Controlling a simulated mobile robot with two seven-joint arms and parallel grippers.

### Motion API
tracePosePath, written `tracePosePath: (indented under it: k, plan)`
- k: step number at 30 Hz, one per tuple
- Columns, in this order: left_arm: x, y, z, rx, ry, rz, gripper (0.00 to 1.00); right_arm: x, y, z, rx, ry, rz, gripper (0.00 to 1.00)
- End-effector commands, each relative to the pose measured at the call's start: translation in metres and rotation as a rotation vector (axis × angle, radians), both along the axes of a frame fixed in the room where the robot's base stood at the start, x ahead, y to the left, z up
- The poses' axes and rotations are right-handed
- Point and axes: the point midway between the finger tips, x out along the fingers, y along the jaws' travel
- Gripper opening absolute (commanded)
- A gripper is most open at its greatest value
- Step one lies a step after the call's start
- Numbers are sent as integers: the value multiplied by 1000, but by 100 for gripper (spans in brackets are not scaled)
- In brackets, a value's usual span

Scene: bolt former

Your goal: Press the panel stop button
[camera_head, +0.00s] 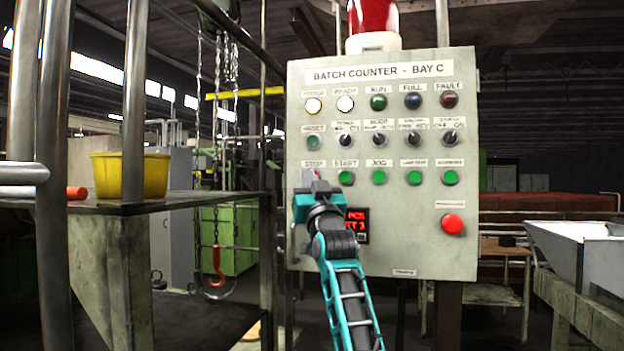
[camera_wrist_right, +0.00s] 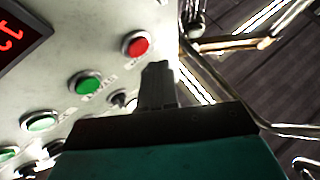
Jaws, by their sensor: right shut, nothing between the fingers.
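The grey control panel (camera_head: 400,240) faces me in the head view. Its stop button (camera_head: 317,175), under the label STOP at the left end of a row of green buttons, is mostly hidden behind my right gripper (camera_head: 311,183). In the right wrist view the red stop button (camera_wrist_right: 137,44) shows whole. The shut, empty fingers of my right gripper (camera_wrist_right: 157,70) point at the panel and appear just beside the button, with their tips slightly off it in the picture. I cannot tell how far they are from the panel face. My left gripper is not in view.
The green start button (camera_head: 346,178) is right beside the stop button, with selector knobs (camera_head: 345,141) above. A larger red button (camera_head: 453,224) is at the panel's lower right. A red display (camera_head: 356,222) is partly behind my arm. A yellow bin (camera_head: 130,176) stands on a left table.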

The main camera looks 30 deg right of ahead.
Motion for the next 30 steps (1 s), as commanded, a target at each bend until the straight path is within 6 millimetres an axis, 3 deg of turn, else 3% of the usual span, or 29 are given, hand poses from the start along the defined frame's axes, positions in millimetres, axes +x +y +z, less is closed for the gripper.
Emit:
tracePosePath:
  k: [13, 30]
  plan:
    - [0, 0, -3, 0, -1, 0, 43, -27, 32, -1, 2, 0, 0, 0]
    - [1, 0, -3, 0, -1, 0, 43, -30, 34, -1, 1, 1, -1, 0]
